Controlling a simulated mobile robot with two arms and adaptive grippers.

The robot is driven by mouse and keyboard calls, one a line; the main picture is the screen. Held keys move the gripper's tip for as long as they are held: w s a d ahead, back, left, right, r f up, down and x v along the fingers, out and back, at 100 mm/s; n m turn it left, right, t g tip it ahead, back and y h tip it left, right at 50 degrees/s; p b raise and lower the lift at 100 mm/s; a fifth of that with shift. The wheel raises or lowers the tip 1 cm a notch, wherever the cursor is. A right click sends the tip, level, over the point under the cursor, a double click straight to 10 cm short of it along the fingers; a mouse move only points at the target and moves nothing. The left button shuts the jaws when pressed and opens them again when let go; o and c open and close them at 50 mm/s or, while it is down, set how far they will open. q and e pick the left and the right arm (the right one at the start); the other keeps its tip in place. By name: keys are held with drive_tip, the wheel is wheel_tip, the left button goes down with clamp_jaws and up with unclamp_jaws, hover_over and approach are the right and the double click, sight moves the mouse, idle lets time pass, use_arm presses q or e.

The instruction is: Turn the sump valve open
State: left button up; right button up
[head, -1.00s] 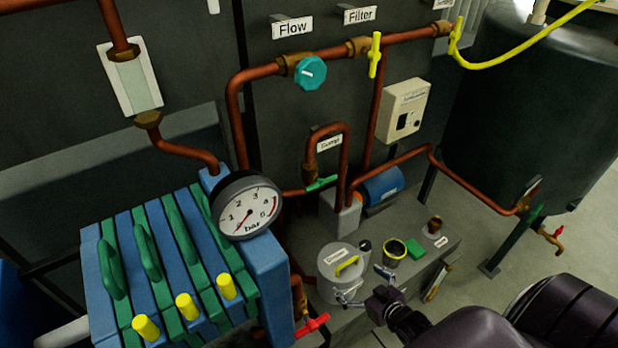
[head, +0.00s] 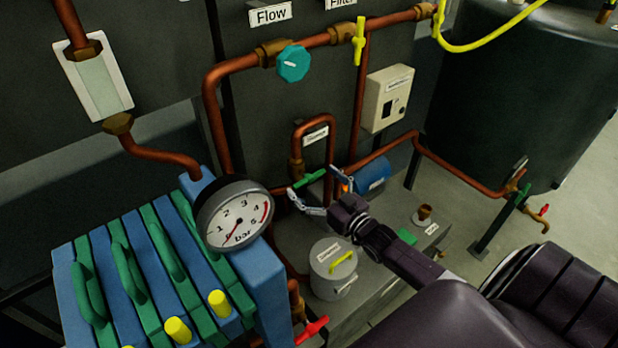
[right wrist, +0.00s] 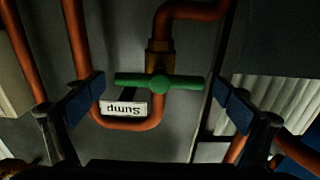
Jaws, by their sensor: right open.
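The sump valve has a green bar handle (head: 308,179) on the copper pipe below the white Sump label (head: 316,135). In the right wrist view the green handle (right wrist: 160,83) lies crosswise under a brass fitting, near the upside-down Sump label (right wrist: 123,108). My right gripper (head: 316,188) is open and empty, with its fingers spread near the handle. In the right wrist view the two blue finger pads of the right gripper (right wrist: 160,92) stand beyond either end of the handle, with small gaps showing. My left gripper is not in view.
Copper pipes (head: 298,130) loop around the valve. A blue motor (head: 374,173) sits just right of it. A pressure gauge (head: 233,212) and blue-green plates (head: 130,250) stand at left.

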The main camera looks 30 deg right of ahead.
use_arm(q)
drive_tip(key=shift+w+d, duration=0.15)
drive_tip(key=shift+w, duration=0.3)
use_arm(e)
drive_tip(key=shift+w, duration=0.6)
drive_tip(key=shift+c, duration=0.4)
drive_tip(key=c, duration=1.1)
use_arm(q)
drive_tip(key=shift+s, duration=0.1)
